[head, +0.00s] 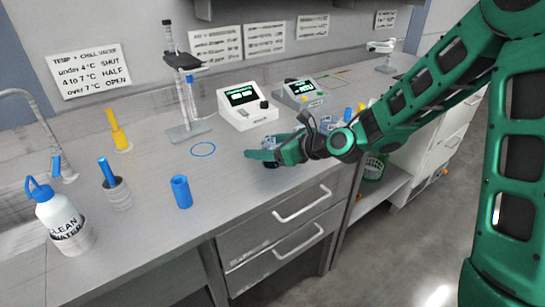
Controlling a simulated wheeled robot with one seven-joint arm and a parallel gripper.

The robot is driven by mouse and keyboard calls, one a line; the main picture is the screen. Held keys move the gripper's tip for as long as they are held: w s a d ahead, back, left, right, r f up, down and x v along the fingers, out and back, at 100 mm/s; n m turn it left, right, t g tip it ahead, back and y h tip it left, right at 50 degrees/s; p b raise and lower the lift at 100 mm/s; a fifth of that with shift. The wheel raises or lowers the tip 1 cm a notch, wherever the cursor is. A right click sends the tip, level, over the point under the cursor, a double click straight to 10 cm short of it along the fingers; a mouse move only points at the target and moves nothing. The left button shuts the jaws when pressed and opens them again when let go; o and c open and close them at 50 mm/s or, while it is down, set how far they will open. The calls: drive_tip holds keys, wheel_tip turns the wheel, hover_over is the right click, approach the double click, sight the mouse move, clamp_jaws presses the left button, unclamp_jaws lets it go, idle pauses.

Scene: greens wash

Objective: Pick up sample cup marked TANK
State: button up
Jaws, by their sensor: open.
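My gripper (264,153) is at the end of the green arm, low over the front of the grey bench, with its fingers pointing left. It is open; no cup shows clearly between its fingers. I cannot make out a cup marked TANK; no such lettering is readable. A plain blue cylinder (181,191) stands upright near the bench's front edge, left of my gripper and apart from it. Small pale blue items (327,122) show just behind my wrist, partly hidden by it. I cannot tell whether one is the sample cup.
A white meter (247,106) and a grey one (300,93) stand behind my gripper. A stand (186,90) with a probe, a yellow-handled tool (117,128), a metal holder (116,193) and a CLEAN WATER bottle (58,216) stand left. A blue ring (203,143) surrounds clear bench.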

drive_tip(key=shift+w+a+f, duration=0.2)
drive_tip(key=shift+w+a, duration=0.05)
drive_tip(key=shift+a, duration=0.1)
drive_tip(key=c, duration=1.2)
drive_tip(key=shift+r, duration=0.15)
